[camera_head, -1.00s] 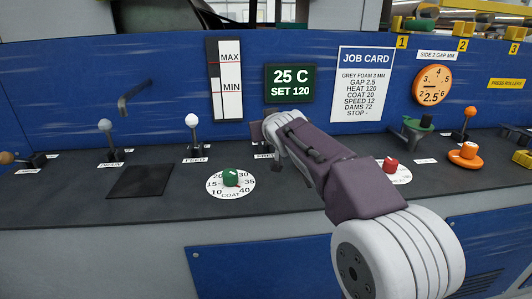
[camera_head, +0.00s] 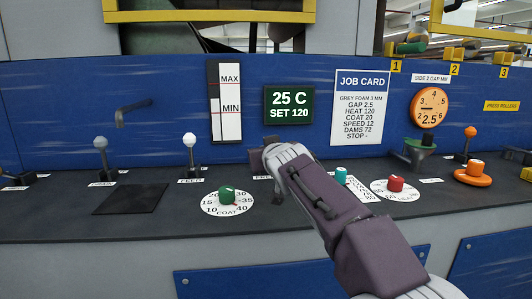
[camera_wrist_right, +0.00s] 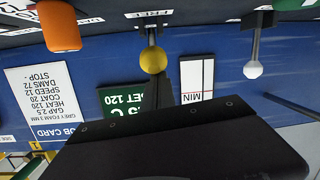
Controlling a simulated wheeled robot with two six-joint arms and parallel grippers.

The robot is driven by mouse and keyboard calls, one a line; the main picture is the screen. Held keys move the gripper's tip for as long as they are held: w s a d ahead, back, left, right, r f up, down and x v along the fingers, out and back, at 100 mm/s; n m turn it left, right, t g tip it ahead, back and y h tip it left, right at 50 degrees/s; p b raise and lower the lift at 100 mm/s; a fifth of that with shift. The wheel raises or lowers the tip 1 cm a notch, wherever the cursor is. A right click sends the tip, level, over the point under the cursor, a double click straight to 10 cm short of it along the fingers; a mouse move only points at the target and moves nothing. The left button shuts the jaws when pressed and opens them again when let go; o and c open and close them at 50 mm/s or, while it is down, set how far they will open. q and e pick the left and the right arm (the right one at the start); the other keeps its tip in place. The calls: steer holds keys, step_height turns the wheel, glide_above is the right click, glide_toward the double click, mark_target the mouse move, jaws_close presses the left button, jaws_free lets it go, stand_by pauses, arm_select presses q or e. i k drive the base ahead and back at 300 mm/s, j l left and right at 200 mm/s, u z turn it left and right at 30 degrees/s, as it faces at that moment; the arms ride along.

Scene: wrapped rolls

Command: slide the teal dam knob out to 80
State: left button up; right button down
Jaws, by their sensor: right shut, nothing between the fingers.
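The teal dam knob (camera_head: 341,175) stands on the dark console in the head view, just right of my right forearm. A white scale (camera_head: 364,190) with printed numbers including 70 and 80 runs down and right from it, partly hidden by my arm. My right gripper (camera_head: 264,156) is shut and empty, mostly hidden behind its wrist. It is left of the teal knob, near the back panel and not touching the knob. My left gripper is not in view.
The green COAT knob (camera_head: 227,195) is left of my arm. The red knob (camera_head: 396,184) and orange knob (camera_head: 475,168) are to the right. A white-ball lever (camera_head: 189,140) stands at left. A yellow ball (camera_wrist_right: 153,60) is near the right wrist. The job card (camera_head: 361,108) reads DAMS 72.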

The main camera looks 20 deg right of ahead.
mark_target(340, 174)
steer(key=k+j, duration=0.15)
steer(key=k, duration=0.25)
steer(key=k+j, duration=0.1)
steer(key=k, duration=0.3)
